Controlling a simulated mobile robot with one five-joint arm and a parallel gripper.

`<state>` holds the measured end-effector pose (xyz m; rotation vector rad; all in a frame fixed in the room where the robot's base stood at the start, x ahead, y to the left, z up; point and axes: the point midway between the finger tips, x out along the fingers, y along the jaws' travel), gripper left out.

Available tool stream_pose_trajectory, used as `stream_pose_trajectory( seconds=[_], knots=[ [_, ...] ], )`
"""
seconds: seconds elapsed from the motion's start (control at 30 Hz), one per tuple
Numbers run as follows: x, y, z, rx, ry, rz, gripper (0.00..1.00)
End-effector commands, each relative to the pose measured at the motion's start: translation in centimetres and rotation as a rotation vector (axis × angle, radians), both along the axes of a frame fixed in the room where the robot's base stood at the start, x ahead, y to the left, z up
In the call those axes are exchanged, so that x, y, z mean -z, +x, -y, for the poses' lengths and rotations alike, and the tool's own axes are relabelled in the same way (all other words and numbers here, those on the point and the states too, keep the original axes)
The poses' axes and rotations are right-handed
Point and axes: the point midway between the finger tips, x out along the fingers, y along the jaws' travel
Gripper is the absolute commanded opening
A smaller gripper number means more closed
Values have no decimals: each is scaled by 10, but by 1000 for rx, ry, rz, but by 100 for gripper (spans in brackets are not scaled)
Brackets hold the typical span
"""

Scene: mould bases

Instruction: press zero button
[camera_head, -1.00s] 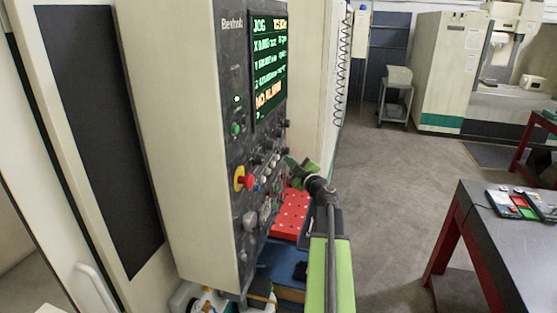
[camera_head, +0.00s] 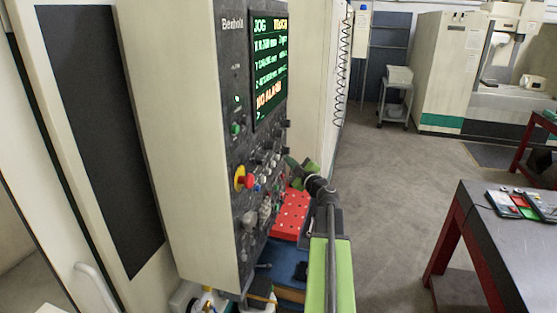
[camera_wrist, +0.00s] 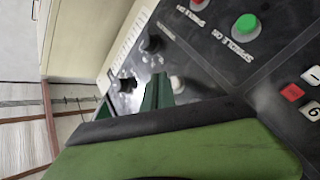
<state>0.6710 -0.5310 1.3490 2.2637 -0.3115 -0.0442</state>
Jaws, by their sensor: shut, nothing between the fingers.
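The machine's dark control panel (camera_head: 237,75) stands upright, its face seen at a slant in the head view. My gripper (camera_head: 301,165) is at the panel's right side, by the lower controls; I cannot tell whether it touches them. In the wrist view my shut, empty green gripper (camera_wrist: 157,93) points at the panel near a white round button (camera_wrist: 177,83) and black knobs (camera_wrist: 127,84). A few keys show at the right edge, one red key (camera_wrist: 292,92) and white keys (camera_wrist: 312,76). I cannot make out a zero button in either view.
A green button (camera_wrist: 246,24) labelled spindle on sits above in the wrist view. In the head view, a red and yellow stop button (camera_head: 243,178) sticks out from the panel. A red block (camera_head: 291,215) lies below my gripper. A dark table (camera_head: 500,240) stands right; floor between is clear.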

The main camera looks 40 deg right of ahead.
Motion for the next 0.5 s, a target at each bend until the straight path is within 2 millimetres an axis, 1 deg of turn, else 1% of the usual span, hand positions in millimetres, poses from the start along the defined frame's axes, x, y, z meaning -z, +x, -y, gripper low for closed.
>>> stream_pose_trajectory(
  seconds=[0.27, 0.5],
  knots=[
    [0, 0, 0, 0, 0, 0, 0],
    [0, 8, -4, 0, 0, 0, 0]
  ],
)
